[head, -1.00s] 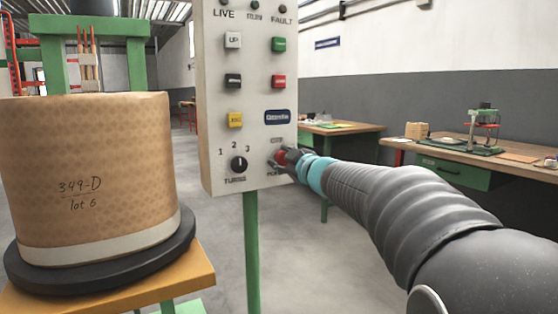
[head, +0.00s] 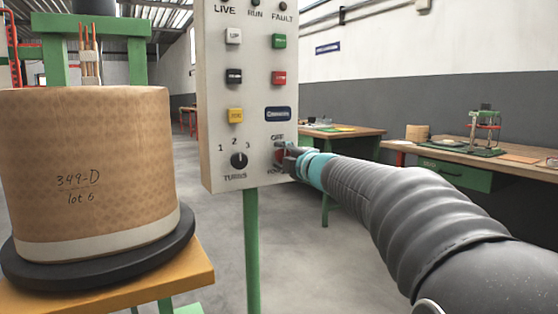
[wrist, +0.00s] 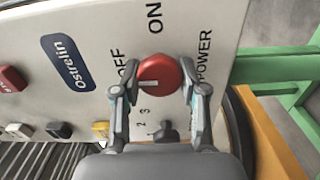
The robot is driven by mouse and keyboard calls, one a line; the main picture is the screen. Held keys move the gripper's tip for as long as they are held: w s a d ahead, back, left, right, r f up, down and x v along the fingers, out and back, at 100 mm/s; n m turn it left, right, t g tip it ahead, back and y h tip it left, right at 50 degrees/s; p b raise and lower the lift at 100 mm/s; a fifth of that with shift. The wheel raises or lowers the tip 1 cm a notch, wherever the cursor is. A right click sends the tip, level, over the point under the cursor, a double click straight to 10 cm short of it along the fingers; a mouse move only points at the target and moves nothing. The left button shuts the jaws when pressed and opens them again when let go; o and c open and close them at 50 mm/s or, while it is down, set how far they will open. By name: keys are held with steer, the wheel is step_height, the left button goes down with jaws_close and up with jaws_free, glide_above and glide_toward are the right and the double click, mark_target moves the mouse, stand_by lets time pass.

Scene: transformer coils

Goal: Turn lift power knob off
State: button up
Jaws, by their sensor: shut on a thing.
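The red power knob (wrist: 160,72) is on the light control panel (wrist: 100,20), between the OFF, ON and POWER labels in the wrist view. Its white mark lies across it and points to the left, the OFF side. My gripper (wrist: 160,92) has one finger on each side of the knob and is shut on it. In the head view, the red knob (head: 280,157) shows partly behind my gripper (head: 287,156), at the panel's lower right. The OFF label is readable above it; the POWER label is partly covered.
The panel also carries the black TURNS selector (head: 239,160), a yellow button (head: 235,116) and other buttons. A large tan coil (head: 90,170) stands at left on a black disc (head: 110,265). Workbenches (head: 480,152) stand at right behind my arm.

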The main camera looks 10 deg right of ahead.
steer(key=shift+a+f+n, duration=0.1)
steer(key=shift+f+n, duration=0.05)
steer(key=shift+n, duration=0.25)
steer(key=o, duration=1.1)
steer(key=shift+s, duration=0.15)
steer(key=v, duration=1.1)
steer(key=shift+s, duration=0.35)
